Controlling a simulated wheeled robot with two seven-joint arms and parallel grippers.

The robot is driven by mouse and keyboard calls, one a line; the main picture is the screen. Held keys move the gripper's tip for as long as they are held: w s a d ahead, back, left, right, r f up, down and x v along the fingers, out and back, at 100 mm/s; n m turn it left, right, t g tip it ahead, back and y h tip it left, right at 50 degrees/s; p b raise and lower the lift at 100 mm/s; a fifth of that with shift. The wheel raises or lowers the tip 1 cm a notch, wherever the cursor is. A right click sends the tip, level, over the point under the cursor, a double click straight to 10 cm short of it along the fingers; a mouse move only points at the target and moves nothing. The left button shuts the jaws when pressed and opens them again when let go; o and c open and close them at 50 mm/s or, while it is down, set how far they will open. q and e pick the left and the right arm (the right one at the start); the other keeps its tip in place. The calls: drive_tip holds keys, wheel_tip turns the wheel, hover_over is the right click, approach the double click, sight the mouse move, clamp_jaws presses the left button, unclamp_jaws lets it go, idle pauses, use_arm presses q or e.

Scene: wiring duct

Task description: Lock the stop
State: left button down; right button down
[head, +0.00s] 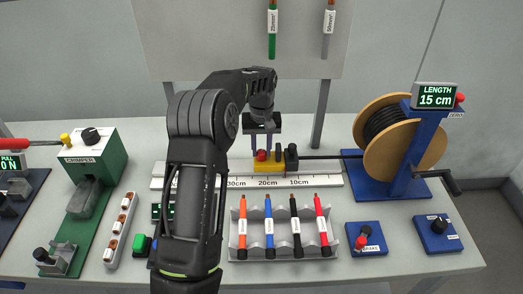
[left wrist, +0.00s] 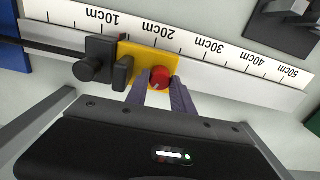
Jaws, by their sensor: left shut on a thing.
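The yellow stop (head: 236,165) sits on the white ruler rail (head: 325,181), near the 20 cm mark. In the left wrist view the stop (left wrist: 134,50) carries a round red knob (left wrist: 160,77), which also shows in the head view (head: 262,155). My left gripper (head: 267,149) points down at the knob. In the left wrist view its fingers (left wrist: 162,92) are closed at the knob, one on each side. The fingertips partly hide the knob's lower edge. I cannot tell whether the stop is locked. My right gripper is not in view.
A black clamp block (left wrist: 98,60) stands beside the stop, and the black cable (head: 325,156) runs from it to the reel (head: 392,135). The length display (head: 436,96) reads 15 cm.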

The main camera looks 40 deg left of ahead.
sight(262, 151)
use_arm(q)
drive_tip(key=m+b, duration=0.1)
drive_tip(key=m, duration=1.1)
drive_tip(key=shift+m, duration=0.4)
drive_tip(key=c, duration=1.4)
unclamp_jaws()
drive_tip(key=shift+o, duration=0.2)
drive_tip(key=shift+r+b, duration=0.3)
drive_tip(key=shift+r, duration=0.25)
wheel_tip(262, 151, up, 7)
drive_tip(key=shift+f+b, duration=0.1)
drive_tip(key=shift+b, duration=0.3)
